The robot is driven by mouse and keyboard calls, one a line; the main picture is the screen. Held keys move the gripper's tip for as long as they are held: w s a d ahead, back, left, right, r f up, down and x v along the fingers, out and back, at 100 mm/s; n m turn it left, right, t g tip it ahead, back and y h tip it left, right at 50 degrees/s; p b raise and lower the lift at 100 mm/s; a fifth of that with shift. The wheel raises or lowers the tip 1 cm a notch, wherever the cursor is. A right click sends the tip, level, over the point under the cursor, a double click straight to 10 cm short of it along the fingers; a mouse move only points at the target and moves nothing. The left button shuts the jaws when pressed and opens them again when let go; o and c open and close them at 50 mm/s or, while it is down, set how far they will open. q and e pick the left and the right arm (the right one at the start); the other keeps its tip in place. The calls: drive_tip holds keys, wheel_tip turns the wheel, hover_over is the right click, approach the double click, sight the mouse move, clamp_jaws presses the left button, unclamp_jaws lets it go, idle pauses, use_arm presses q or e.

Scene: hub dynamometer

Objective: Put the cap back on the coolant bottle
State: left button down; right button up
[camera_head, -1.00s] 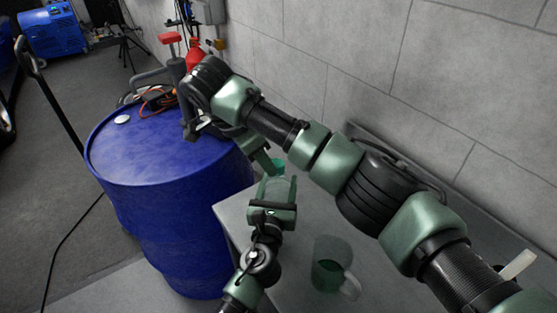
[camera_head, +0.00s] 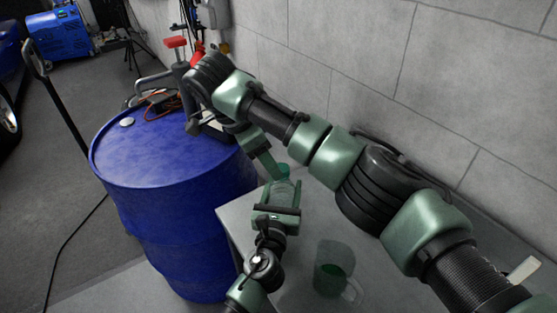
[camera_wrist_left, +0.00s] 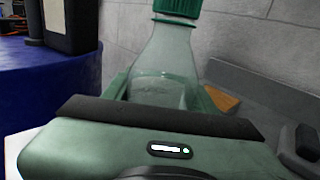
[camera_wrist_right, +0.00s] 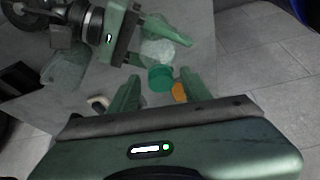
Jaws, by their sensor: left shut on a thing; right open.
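The clear coolant bottle (camera_wrist_left: 165,65) stands about upright, with its green cap (camera_wrist_left: 180,6) at its mouth, partly cut off by the left wrist frame's top edge. Whether the cap is tightened cannot be told. My left gripper (camera_head: 281,191) is shut on the bottle's body, seen from behind in the left wrist view. My right gripper (camera_wrist_right: 160,80) is open. In the right wrist view the cap (camera_wrist_right: 160,77) lies between its two fingers; I see no clear contact. In the head view the cap (camera_head: 283,170) is partly hidden by the right gripper's finger.
A clear jug (camera_head: 333,268) with green liquid stands on the grey table (camera_head: 303,290). A blue drum (camera_head: 165,165) with hoses on top stands left of the table. The block wall (camera_head: 360,60) is close behind. A small orange object (camera_wrist_right: 180,92) lies near the cap in the right wrist view.

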wheel_tip(320, 180, up, 3)
drive_tip(key=shift+s+d+r, duration=0.1)
drive_tip(key=shift+d+r, duration=0.05)
drive_tip(key=shift+o, duration=0.3)
